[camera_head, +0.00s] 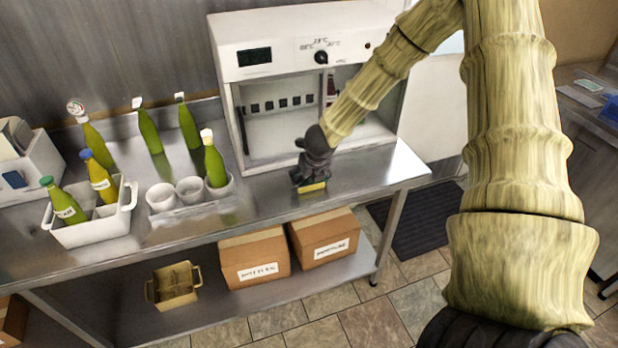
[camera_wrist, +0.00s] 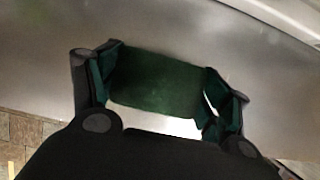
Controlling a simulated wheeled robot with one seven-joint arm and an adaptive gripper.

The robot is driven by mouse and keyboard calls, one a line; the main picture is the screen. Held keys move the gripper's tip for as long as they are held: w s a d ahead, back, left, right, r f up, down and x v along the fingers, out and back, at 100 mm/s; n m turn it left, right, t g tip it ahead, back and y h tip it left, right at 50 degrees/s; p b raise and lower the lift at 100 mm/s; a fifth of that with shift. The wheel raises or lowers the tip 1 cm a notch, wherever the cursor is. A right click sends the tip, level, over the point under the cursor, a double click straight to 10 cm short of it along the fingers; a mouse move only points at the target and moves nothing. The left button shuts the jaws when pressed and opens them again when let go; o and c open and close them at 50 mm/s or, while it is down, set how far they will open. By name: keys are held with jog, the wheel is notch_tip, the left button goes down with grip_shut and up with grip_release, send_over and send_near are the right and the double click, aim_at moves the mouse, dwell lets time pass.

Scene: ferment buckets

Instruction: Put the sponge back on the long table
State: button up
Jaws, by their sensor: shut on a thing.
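The sponge (camera_head: 312,187) shows in the head view as a small yellow strip under my gripper (camera_head: 308,182). In the wrist view the sponge (camera_wrist: 158,84) shows a dark green face between the two fingers of my gripper (camera_wrist: 160,88). My gripper is shut on it. The long table (camera_head: 270,205) is a steel table, and the sponge is at its top near the front edge, in front of the white cabinet. I cannot tell whether the sponge touches the tabletop.
A white cabinet (camera_head: 232,50) stands just behind my gripper. To the left are a holder with cups (camera_head: 190,190), a white caddy with bottles (camera_head: 95,232) and several green bottles. Cardboard boxes (camera_head: 254,258) sit on the lower shelf. The tabletop right of my gripper (camera_head: 385,170) is clear.

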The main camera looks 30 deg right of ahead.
dwell(0.3)
jog(key=shift+f, duration=0.2)
jog(key=o, duration=1.3)
jog(key=shift+a, duration=0.1)
jog(key=shift+r, duration=0.3)
jog(key=shift+b+v, duration=0.3)
jog(key=shift+v, duration=5.65)
jog(key=shift+s+f, duration=0.1)
jog(key=shift+f, duration=0.05)
